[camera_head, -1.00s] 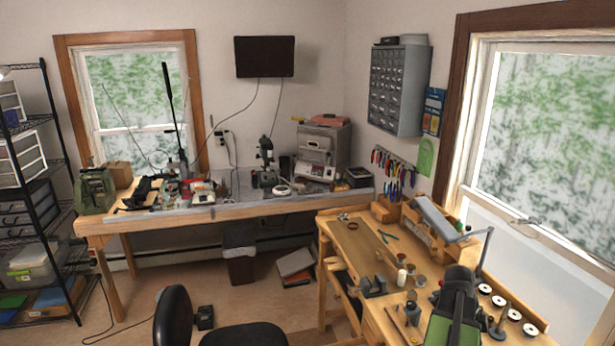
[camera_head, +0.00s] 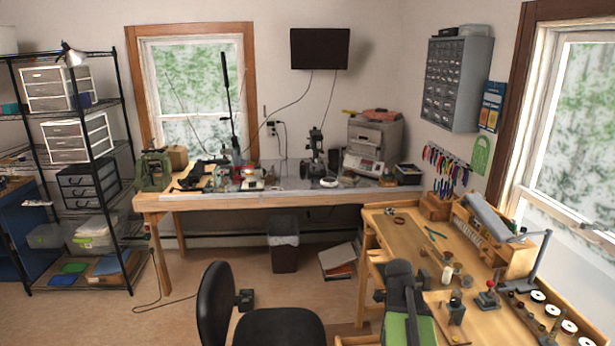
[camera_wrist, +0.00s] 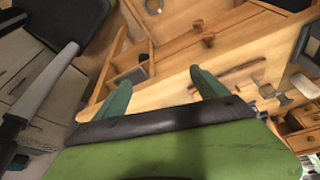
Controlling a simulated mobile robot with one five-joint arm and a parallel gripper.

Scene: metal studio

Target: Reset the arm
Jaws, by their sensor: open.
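My gripper (camera_wrist: 161,80) shows in the wrist view as two green fingers spread apart, with nothing between them. It is over or near the wooden workbench (camera_wrist: 172,58), which looks tilted in that view. In the head view my black and green arm shows at the bottom, in front of the workbench (camera_head: 408,222) on the right. The arm hides part of the bench's front edge. The fingertips cannot be made out in the head view.
A black chair (camera_head: 215,305) stands left of the arm. A long table (camera_head: 290,199) with tools runs along the back wall, with a bin (camera_head: 284,250) below it. Shelves (camera_head: 82,170) stand at the left. Floor (camera_head: 185,285) between shelves and chair is mostly clear.

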